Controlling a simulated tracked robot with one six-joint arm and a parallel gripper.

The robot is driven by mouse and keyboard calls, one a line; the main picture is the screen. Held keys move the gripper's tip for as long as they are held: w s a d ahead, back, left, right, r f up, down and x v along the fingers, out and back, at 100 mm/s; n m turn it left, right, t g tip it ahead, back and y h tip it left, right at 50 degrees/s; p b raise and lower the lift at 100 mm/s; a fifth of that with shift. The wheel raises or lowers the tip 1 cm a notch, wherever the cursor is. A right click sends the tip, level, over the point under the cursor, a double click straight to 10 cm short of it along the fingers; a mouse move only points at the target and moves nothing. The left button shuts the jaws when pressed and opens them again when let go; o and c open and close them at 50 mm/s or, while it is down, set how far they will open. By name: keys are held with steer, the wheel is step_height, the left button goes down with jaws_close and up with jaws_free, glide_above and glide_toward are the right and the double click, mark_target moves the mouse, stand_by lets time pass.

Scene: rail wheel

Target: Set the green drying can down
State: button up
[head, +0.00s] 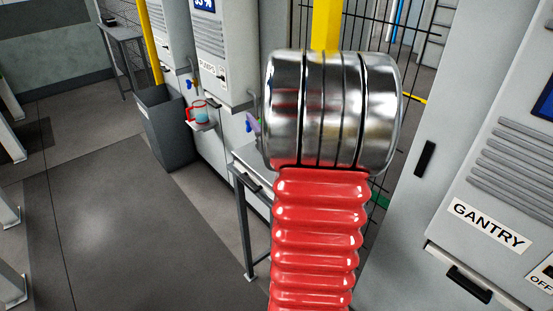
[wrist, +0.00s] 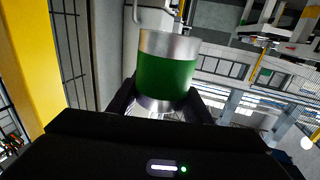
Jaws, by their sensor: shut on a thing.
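The green drying can (wrist: 166,76), a green cylinder with bare metal bands at its top and bottom, is in the wrist view, just above the middle. My gripper (wrist: 160,100) is shut on it, with one black finger on each side of its lower part. The can looks close to upright in that view. I see no surface touching its base; the gripper body hides what is below. In the head view my red bellowed arm and its shiny metal joint fill the centre, and I cannot make out the can or gripper there.
A grey table (head: 244,176) stands partly behind my arm. Left of it are a small shelf with a red-handled jug (head: 202,115) and a dark bin (head: 168,128). A GANTRY cabinet (head: 490,170) stands close on the right, wire fencing (head: 412,45) behind. Floor at left is open.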

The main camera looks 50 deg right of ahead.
steer(key=shift+s+d, duration=0.25)
steer(key=shift+s, duration=0.05)
steer(key=shift+f, duration=2.9)
steer(key=shift+f, duration=2.1)
steer(key=o, duration=1.2)
steer(key=shift+f, duration=0.1)
